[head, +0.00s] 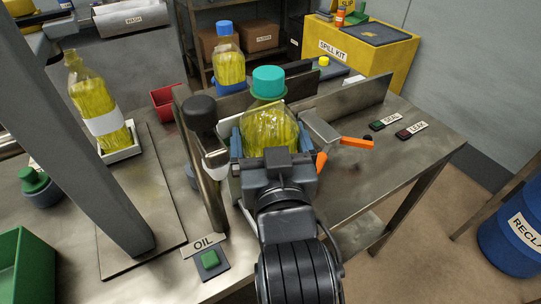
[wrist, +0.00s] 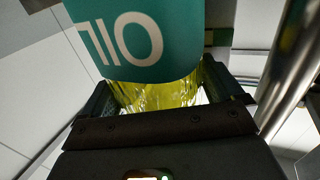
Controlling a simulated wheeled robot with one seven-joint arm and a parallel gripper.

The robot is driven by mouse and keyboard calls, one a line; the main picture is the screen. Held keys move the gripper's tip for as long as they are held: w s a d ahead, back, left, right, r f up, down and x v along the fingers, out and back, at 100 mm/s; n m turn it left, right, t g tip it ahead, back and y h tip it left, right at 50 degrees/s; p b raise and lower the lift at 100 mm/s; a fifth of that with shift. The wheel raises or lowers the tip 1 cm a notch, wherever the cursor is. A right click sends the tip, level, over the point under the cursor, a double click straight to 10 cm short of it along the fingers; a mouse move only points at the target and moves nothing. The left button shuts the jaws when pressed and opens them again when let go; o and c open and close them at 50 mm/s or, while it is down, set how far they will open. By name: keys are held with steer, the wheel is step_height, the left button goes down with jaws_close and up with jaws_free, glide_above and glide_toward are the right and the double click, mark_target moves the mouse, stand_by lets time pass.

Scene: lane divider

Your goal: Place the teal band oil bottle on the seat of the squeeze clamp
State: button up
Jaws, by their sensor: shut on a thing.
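The teal band oil bottle (head: 268,128) has a teal cap and yellow oil. In the wrist view its teal band (wrist: 140,40) reads OIL. My gripper (wrist: 170,95) is shut around the bottle's sides, below the band in that picture. In the head view the bottle looks upright above the bench, and my wrist hides its lower part. The squeeze clamp, with a grey metal arm (head: 319,125) and orange handles (head: 354,142), is just right of the bottle. Its seat is hidden behind the bottle and gripper, so I cannot tell whether the bottle touches it.
A metal post with a black knob (head: 201,112) stands close left of the bottle. A blue-capped bottle (head: 229,68) is behind, and a white-banded bottle (head: 103,118) stands at left. A low metal divider (head: 352,98) runs behind. SEAL and LEAK buttons (head: 403,134) sit right; an OIL button (head: 210,260) is in front.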

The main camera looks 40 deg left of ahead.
steer(key=shift+f, duration=2.3)
steer(key=o, duration=1.7)
steer(key=shift+f, duration=0.15)
steer(key=shift+b+v, duration=1.2)
steer(key=shift+v, duration=2.75)
steer(key=shift+w+f, duration=0.1)
